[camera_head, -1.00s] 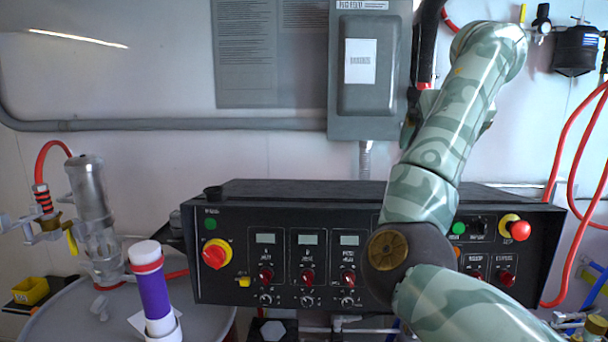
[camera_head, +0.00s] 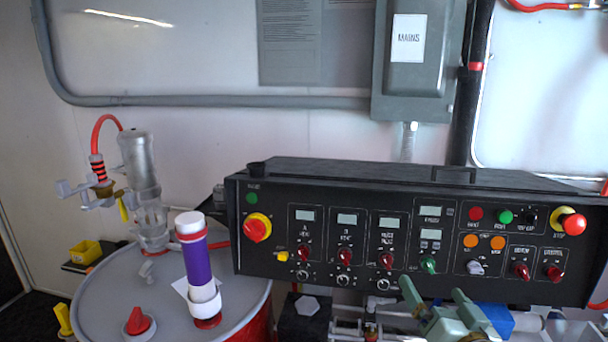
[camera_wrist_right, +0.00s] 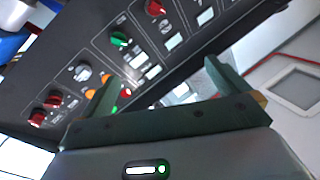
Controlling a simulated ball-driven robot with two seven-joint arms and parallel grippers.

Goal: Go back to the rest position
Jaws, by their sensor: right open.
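My right gripper (camera_head: 436,301) shows at the bottom of the head view, low in front of the control panel. Its two green fingers stand apart with nothing between them. In the right wrist view the open fingers (camera_wrist_right: 160,82) also show, with the panel's knobs and displays beyond them. The black control panel (camera_head: 330,262) carries a red-and-yellow rotary switch (camera_head: 257,227), several small displays, red knobs, a green knob (camera_head: 428,265) and a red stop button (camera_head: 572,223). My left gripper is not in the head view.
A grey-topped drum (camera_head: 100,302) stands at left with a purple-and-white cylinder (camera_head: 198,264), a clear-and-metal pump (camera_head: 142,170) and a red cap (camera_head: 138,322) on it. A yellow bin (camera_head: 86,251) sits behind it. A grey mains box (camera_head: 415,75) hangs on the wall.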

